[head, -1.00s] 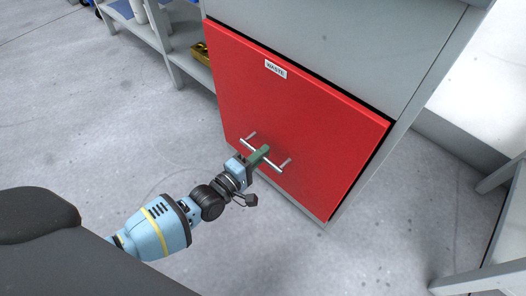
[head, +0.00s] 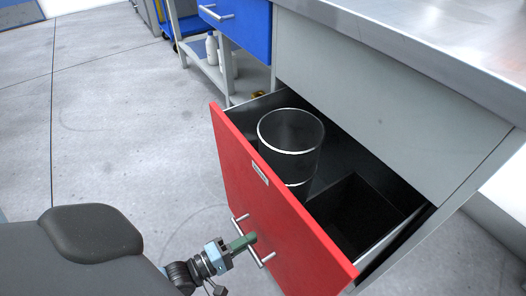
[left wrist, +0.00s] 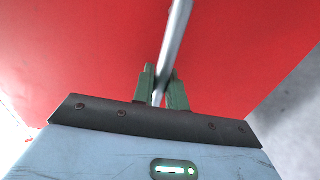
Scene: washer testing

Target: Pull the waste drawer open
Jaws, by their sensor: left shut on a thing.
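The red waste drawer (head: 265,200) stands pulled out from the grey cabinet, with its white label (head: 260,173) on the front. A clear cylindrical bin (head: 291,132) and a dark box-like compartment (head: 355,212) show inside it. My left gripper (head: 247,241) is at the drawer front, shut on the silver bar handle (head: 265,259). In the left wrist view the green fingers (left wrist: 164,90) close around the handle bar (left wrist: 175,45), with the red front behind. My right gripper is not in view.
The metal worktop (head: 430,45) lies above the drawer at the right. A blue drawer (head: 238,20) with its own handle is at the back, with a white bottle (head: 211,49) on a shelf below. The floor (head: 110,130) at the left is clear.

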